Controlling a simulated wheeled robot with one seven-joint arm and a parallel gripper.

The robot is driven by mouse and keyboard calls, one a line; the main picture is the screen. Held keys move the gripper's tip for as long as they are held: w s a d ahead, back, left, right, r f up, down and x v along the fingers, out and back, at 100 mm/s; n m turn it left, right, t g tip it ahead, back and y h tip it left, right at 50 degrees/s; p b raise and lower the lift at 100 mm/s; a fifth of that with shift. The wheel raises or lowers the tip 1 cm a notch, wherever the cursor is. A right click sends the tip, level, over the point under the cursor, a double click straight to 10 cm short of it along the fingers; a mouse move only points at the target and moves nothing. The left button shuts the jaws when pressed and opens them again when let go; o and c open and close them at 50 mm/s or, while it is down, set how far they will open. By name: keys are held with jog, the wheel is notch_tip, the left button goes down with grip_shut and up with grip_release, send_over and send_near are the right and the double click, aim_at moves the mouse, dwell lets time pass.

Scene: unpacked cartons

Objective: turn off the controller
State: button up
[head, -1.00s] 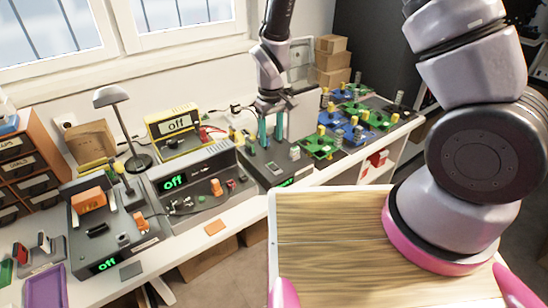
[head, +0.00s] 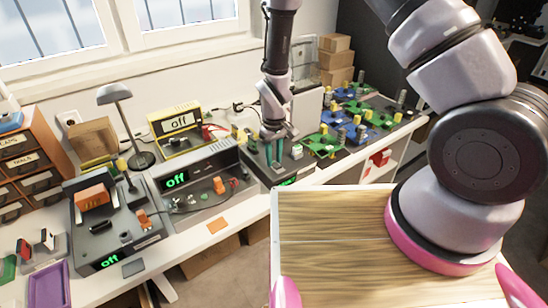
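Several grey boxes with green displays stand on the bench, and I cannot tell by label which is the controller. The box on the right (head: 262,172) is under my gripper (head: 275,152); its green display (head: 289,182) is too small to read. My gripper points down with its two teal fingers a little apart, low over that box. Whether they touch anything on it is unclear. The middle box (head: 204,166) reads "off", and so does the left box (head: 120,236).
Green and blue circuit boards (head: 350,128) with yellow parts lie to the right of my gripper. A desk lamp (head: 115,95) and a drawer unit (head: 35,160) stand at the left. Cartons (head: 335,60) are stacked at the back. A purple tray (head: 48,285) lies front left.

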grip_shut()
jog(key=shift+s+d, duration=0.1)
jog(key=shift+s+t, duration=0.1)
jog(key=shift+t, duration=0.2)
jog(key=shift+s+d+r+t+y, duration=0.1)
jog(key=shift+s+d+t+y, duration=0.1)
jog(key=shift+t+y, duration=0.65)
